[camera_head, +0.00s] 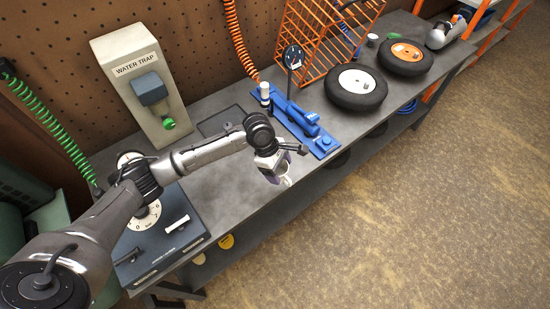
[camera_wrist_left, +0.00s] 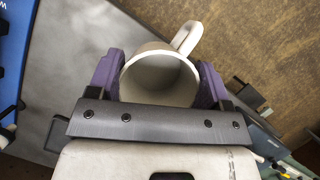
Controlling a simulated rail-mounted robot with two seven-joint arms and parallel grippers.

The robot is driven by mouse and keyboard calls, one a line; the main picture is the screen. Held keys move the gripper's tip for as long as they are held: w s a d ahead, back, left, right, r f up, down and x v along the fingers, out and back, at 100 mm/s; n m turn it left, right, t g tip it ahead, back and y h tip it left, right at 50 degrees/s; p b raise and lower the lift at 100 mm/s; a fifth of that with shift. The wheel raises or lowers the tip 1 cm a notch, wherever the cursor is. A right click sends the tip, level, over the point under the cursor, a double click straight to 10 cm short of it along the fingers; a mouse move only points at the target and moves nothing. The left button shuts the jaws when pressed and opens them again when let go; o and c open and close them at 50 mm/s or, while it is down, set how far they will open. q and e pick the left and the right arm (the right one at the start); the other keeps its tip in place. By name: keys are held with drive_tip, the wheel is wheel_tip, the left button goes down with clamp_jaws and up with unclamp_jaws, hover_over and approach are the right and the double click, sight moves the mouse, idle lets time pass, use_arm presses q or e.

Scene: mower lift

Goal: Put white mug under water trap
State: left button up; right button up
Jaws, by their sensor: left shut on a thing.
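The white mug (camera_wrist_left: 160,75) is between the two purple-padded fingers of my left gripper (camera_wrist_left: 160,88) in the left wrist view, with its mouth facing the camera and its handle at the upper right. In the head view, my left gripper (camera_head: 277,167) is over the front part of the grey bench, and only a small part of the mug (camera_head: 284,180) shows. The water trap (camera_head: 140,85) stands at the back left of the bench against the pegboard, with a green fitting (camera_head: 168,124) below its blue-grey bowl. My right gripper is not in view.
A dark square mat (camera_head: 220,121) lies on the bench right of the water trap. A blue lift device (camera_head: 305,122) is right of my gripper. Two wheels (camera_head: 356,89) and an orange wire rack (camera_head: 318,40) stand farther right. A dark panel with dials (camera_head: 160,240) is at the front left.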

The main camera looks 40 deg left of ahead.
use_arm(q)
drive_tip(key=shift+s+d+r, duration=0.35)
drive_tip(key=shift+d+r, duration=0.1)
drive_tip(key=shift+d, duration=0.2)
